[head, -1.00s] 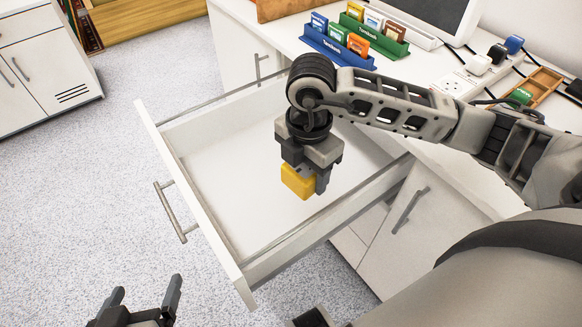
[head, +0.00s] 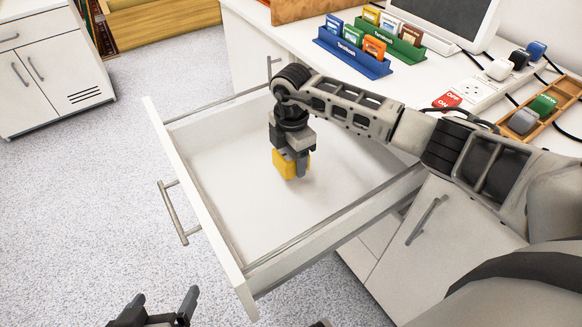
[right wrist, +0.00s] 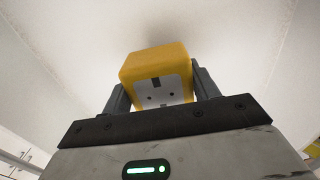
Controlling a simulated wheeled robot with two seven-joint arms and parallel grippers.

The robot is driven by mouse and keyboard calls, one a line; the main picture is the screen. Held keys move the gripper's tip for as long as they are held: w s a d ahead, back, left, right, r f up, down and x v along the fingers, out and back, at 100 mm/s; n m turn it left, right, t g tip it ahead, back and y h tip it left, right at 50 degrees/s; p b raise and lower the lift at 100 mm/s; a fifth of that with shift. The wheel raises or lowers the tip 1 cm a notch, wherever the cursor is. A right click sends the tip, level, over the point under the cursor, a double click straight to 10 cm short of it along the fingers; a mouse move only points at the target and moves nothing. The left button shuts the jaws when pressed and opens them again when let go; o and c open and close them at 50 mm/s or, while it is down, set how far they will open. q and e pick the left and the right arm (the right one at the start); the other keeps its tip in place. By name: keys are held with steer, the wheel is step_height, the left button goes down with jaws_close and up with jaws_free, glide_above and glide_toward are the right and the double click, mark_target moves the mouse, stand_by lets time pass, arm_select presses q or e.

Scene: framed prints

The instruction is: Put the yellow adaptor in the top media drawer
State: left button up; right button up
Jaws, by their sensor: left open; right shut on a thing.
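The yellow adaptor (head: 286,164) is held in my right gripper (head: 294,160), inside the outline of the open top drawer (head: 235,190). In the right wrist view the adaptor (right wrist: 158,72) sits between the two fingers (right wrist: 160,90), its pale pin face turned to the camera. The white drawer floor lies beyond it with a soft shadow. I cannot tell whether the adaptor touches the floor. The drawer is pulled out and otherwise looks empty. My left gripper (head: 160,308) is open and empty at the bottom edge, in front of the drawer.
The desk (head: 300,60) holds blue and green card racks (head: 352,52), a monitor (head: 450,20), a power strip (head: 470,90) with plugs and a wooden tray (head: 545,108) with adaptors. A white cabinet (head: 50,75) stands at the far left. The speckled floor left of the drawer is clear.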

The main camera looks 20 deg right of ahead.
steer(key=shift+w+f, duration=0.25)
steer(key=shift+f, duration=0.1)
step_height(320, 180, down, 3)
steer(key=shift+r+b, duration=0.2)
steer(key=shift+b, duration=0.35)
steer(key=shift+f, duration=0.1)
arm_select(q)
steer(key=shift+w+d+f, duration=0.1)
steer(key=shift+d+f, duration=0.05)
steer(key=shift+f, duration=0.35)
steer(key=shift+d+f, duration=0.15)
steer(key=shift+f, duration=0.3)
arm_select(e)
steer(key=shift+f, duration=0.2)
steer(key=o, duration=1.2)
